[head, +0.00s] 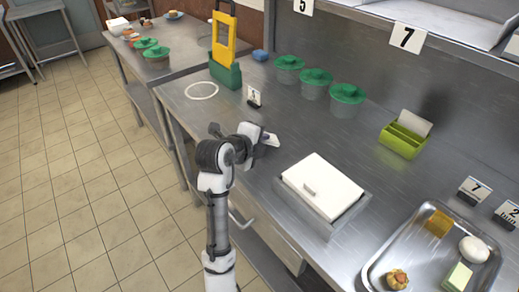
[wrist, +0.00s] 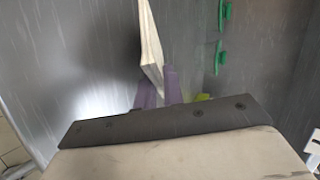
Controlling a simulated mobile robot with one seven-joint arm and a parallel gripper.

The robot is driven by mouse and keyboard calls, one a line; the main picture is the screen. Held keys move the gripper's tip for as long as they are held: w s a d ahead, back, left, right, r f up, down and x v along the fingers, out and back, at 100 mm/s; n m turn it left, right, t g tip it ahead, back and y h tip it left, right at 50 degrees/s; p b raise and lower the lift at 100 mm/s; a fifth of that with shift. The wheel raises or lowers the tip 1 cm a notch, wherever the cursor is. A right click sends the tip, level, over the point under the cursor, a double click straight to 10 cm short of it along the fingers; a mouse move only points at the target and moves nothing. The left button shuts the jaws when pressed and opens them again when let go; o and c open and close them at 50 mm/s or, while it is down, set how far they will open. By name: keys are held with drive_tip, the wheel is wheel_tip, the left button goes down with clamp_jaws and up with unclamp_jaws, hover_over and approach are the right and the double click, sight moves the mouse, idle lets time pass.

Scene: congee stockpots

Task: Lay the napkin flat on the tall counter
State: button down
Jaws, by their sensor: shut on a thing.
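My gripper (head: 263,139) is above the steel counter (head: 210,130), left of the white lidded bin. In the wrist view its purple fingers (wrist: 158,88) are shut on a thin, cream-white folded napkin (wrist: 151,48). The napkin stands up on edge between the fingers and reaches away from them. In the head view only a small pale piece of the napkin (head: 271,140) shows at the fingertips. Whether it touches the counter cannot be told.
A white lidded bin (head: 322,187) is set in the counter. A lime holder (head: 402,141) with a white sheet, green-lidded pots (head: 347,93), a yellow-green stand (head: 224,50), a white ring (head: 201,90) and a food tray (head: 410,240) surround it. Bare steel lies between them.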

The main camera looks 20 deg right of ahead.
drive_tip(key=c, duration=1.7)
unclamp_jaws()
drive_tip(key=shift+p+v, duration=0.7)
drive_tip(key=shift+v, duration=3.35)
drive_tip(key=r+p, duration=0.1)
drive_tip(key=r, duration=0.1)
drive_tip(key=s+a+r+p, duration=0.1)
drive_tip(key=r+p, duration=0.1)
drive_tip(key=r, duration=0.1)
drive_tip(key=a+r+p, duration=0.1)
drive_tip(key=r, duration=0.1)
drive_tip(key=shift+s+r+p, duration=0.2)
drive_tip(key=shift+s+p, duration=0.15)
drive_tip(key=shift+p, duration=0.05)
